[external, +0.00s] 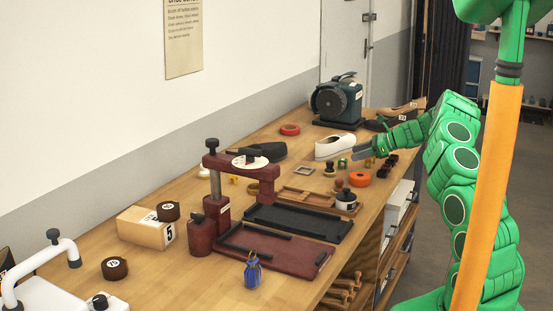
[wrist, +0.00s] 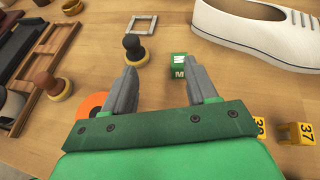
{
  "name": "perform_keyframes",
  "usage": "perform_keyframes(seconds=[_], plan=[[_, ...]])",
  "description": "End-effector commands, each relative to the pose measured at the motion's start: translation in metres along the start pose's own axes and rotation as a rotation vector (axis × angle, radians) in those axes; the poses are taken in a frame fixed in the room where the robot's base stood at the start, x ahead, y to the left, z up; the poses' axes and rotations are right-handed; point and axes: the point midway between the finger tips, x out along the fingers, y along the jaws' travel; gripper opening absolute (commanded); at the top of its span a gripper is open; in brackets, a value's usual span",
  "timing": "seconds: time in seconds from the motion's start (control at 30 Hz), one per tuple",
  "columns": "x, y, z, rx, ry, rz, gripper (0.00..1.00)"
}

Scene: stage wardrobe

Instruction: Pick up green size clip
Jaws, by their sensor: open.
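The green size clip (wrist: 179,68) is a small green block with white faces marked with a letter, probably M. It sits on the wooden bench in the wrist view, just ahead of the space between my fingertips, toward the right finger. It also shows as a small green spot in the external view (external: 342,163), below the white shoe. My gripper (wrist: 163,84) is open and empty, its two grey fingers pointing toward the clip. In the external view my gripper (external: 365,152) reaches over the bench from the right, close to the clip.
A white shoe (wrist: 258,38) lies right of the clip. A dark knobbed stamp (wrist: 134,48) stands by the left finger, and an orange ring (wrist: 92,102) lies partly behind it. Yellow clips (wrist: 299,134) sit at lower right. A square frame (wrist: 143,25) lies farther off.

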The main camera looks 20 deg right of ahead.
Motion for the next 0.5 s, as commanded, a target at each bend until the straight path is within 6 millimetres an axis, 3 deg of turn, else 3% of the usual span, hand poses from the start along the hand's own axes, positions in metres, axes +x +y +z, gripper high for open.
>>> perform_keyframes(seconds=[0.1, 0.2, 0.5], plan=[[-0.022, -0.011, -0.014, 0.071, -0.030, -0.057, 0.57], [-0.028, -0.014, -0.019, 0.095, -0.041, -0.075, 0.57], [-0.003, -0.016, -0.020, 0.097, -0.040, -0.074, 0.57]])
